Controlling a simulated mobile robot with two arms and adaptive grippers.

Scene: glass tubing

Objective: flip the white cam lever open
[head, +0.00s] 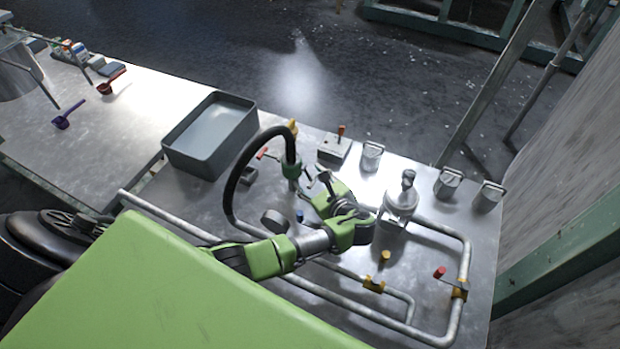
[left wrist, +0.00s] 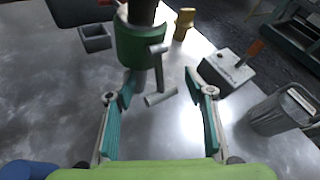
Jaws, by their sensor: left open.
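A green coupling (head: 291,168) stands upright on the metal table at the end of a black hose. In the left wrist view the coupling (left wrist: 138,45) is just beyond my fingertips, with a pale grey-white cam lever piece (left wrist: 158,50) on its side. Another short pale bar (left wrist: 160,98) shows lower, beside its base; I cannot tell how it joins. My left gripper (head: 316,184) is open and empty, to the right of the coupling in the head view. In the left wrist view its two fingers (left wrist: 160,92) are spread apart, with the lower bar showing between them. My right gripper is not in view.
A black hose (head: 236,181) arches over the coupling's left side. A grey tub (head: 211,135) stands at back left. A box with an orange lever (head: 335,147), metal cups (head: 372,156) and a metal vessel (head: 401,199) stand right. Pipes (head: 462,275) run along the front and right.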

